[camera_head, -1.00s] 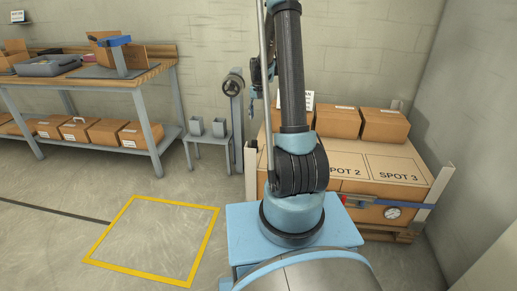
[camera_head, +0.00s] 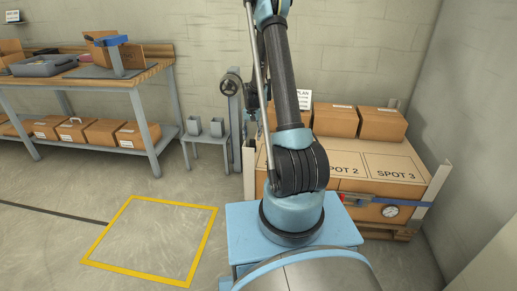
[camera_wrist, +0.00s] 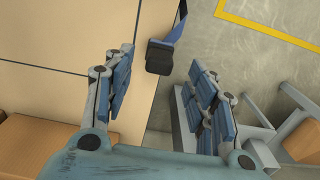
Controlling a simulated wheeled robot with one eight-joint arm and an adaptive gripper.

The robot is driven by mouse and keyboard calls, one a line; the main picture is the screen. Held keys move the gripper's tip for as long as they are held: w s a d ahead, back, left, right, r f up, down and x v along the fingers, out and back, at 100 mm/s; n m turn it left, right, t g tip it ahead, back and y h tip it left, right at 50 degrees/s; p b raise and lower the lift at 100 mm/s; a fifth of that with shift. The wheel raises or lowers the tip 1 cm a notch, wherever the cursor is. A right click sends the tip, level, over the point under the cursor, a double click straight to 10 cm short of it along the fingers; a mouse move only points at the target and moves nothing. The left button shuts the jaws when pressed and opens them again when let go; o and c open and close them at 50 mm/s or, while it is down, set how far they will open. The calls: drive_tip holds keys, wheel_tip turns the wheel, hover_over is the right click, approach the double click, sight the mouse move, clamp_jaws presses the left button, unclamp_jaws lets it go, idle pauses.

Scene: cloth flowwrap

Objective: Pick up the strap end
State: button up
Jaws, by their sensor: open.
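The strap end (camera_wrist: 160,57) is a dark, blocky tip on a blue strap (camera_wrist: 180,22) in the wrist view. It lies at the edge of the pale cardboard top (camera_wrist: 60,50), with floor beyond. My gripper (camera_wrist: 160,60) is open, with one finger on each side of the strap end in the picture. I see no contact, and the depth between them is unclear. In the head view a blue strap (camera_head: 360,201) shows at the stack's front right. My arm hides the gripper and the stack's left part there.
Brown boxes (camera_head: 382,124) stand at the back of the stack, beside a PLAN sign (camera_head: 304,98). Posts such as the right one (camera_head: 437,183) flank the stack. A small grey table (camera_head: 208,139) stands left of it. The yellow floor square (camera_head: 122,271) is empty.

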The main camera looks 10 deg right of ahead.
sight(253, 140)
drive_tip(key=shift+f, duration=2.55)
drive_tip(key=shift+s, duration=0.1)
drive_tip(key=c, duration=1.2)
